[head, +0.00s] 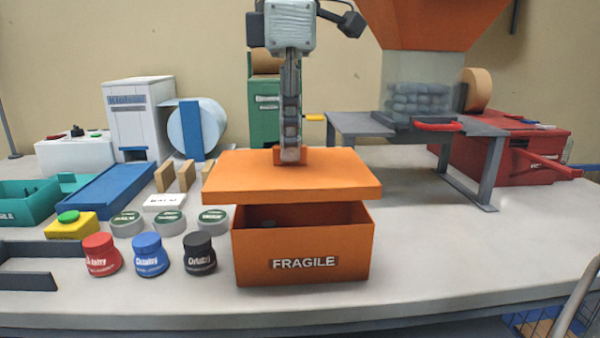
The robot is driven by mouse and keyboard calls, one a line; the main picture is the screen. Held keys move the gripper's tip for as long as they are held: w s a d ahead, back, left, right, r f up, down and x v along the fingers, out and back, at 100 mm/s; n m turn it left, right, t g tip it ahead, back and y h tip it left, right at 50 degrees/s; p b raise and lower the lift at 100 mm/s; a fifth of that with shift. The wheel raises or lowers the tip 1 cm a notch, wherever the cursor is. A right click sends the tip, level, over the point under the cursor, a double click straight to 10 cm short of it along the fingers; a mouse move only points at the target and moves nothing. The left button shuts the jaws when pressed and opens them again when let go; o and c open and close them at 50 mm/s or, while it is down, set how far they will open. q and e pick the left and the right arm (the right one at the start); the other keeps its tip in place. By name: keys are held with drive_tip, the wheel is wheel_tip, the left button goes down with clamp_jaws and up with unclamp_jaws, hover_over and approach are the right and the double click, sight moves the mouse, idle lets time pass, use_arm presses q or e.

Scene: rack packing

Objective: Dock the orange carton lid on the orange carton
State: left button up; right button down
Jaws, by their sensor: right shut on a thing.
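The orange carton (302,245) stands on the table, open at the top, with FRAGILE on its front wall. The flat orange carton lid (335,178) is held level above it, with a gap over the carton's front rim. The lid sticks out past the carton on the left and a little on the right. My right gripper (289,152) points down from above and is shut on the small raised handle on the lid's top. Something small and grey shows inside the carton; the lid hides most of the inside. My left gripper is not in view.
Red, blue and black jars (151,254) and several round tins (170,223) stand left of the carton. A grey stand (350,126) with an orange hopper (433,22) is behind to the right. The table's front right (455,245) is clear.

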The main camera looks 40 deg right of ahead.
sight(301, 168)
drive_tip(key=shift+w+d+f, duration=0.1)
drive_tip(key=shift+d+f, duration=0.2)
drive_tip(key=shift+d, duration=0.2)
drive_tip(key=shift+w+d+f, duration=0.1)
drive_tip(key=shift+d+f, duration=0.15)
drive_tip(key=shift+d, duration=0.2)
drive_tip(key=shift+f, duration=0.15)
wheel_tip(301, 168, down, 3)
drive_tip(key=shift+f, duration=0.15)
drive_tip(key=shift+d+f, duration=0.1)
drive_tip(key=shift+f, duration=0.15)
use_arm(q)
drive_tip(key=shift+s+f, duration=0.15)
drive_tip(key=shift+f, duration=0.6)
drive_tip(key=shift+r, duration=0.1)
use_arm(e)
drive_tip(key=shift+f, duration=0.1)
drive_tip(key=shift+f, duration=0.15)
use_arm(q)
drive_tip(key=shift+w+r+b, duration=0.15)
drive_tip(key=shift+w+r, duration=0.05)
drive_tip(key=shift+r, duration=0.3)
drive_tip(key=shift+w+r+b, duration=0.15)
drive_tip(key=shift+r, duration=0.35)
use_arm(e)
drive_tip(key=shift+f, duration=0.15)
